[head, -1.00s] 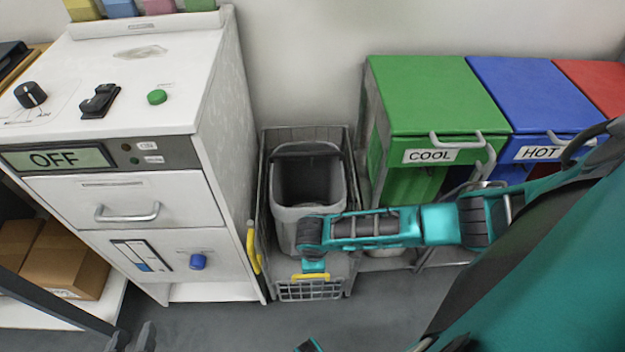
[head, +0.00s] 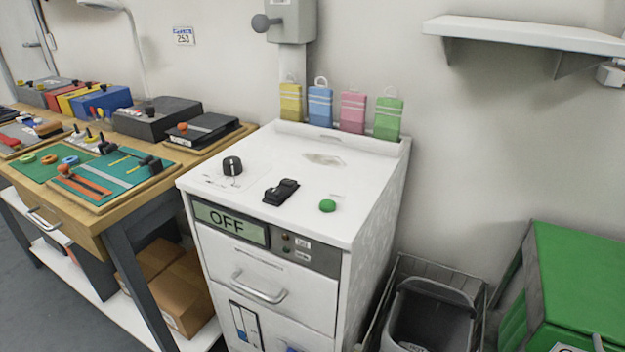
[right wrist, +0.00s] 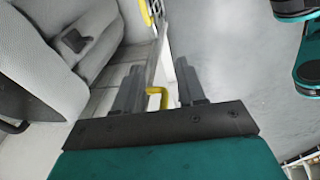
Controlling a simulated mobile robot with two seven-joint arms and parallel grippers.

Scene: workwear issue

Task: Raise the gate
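In the right wrist view a yellow handle (right wrist: 157,92), which looks like the gate's, lies between the two fingers of my right gripper (right wrist: 160,78). The fingers stand apart, with some gap beside the handle. The gate panel cannot be made out clearly there. In the head view the wire cage (head: 445,266) around the grey bin (head: 436,300) shows only at the bottom edge; its front and gate are out of the picture. My left gripper is in neither current view.
A white cabinet (head: 370,205) with an OFF display (head: 229,222) stands left of the cage. A green container (head: 580,270) stands to its right. A workbench (head: 98,222) with several devices is at the left. A second yellow piece (right wrist: 146,11) shows at the right wrist view's top.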

